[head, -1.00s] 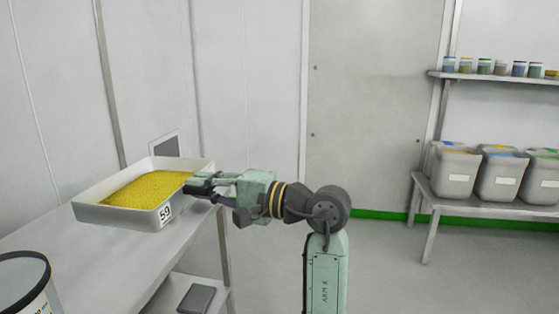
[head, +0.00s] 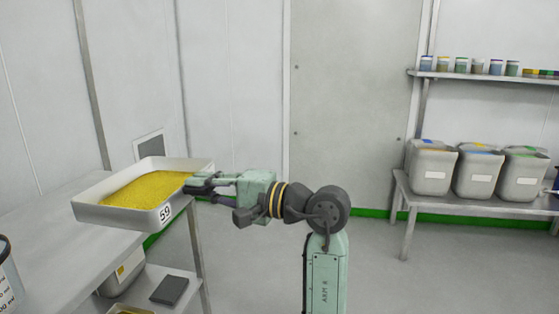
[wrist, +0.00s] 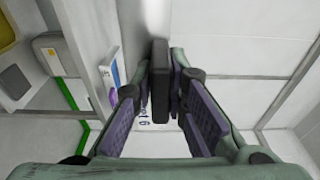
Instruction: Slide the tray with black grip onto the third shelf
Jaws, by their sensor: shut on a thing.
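The tray (head: 115,216) is white and shallow, filled with yellow granules, with a label reading 59 at its near right corner. It looks level and held up over the right end of the bench. My gripper (head: 197,184) is at its right side, shut on the tray's grip. In the wrist view the black grip (wrist: 160,82) stands upright between the purple-padded fingers. In the head view the fingers mostly hide the grip. I cannot pick out a third shelf for the tray in these views.
The bench (head: 45,250) is at the left, with a container (head: 8,280) cut off by the edge. Its lower shelf holds a dark flat item (head: 169,289) and a tub (head: 122,272). Tubs (head: 432,168) and a jar shelf (head: 480,76) are at right. The middle floor is open.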

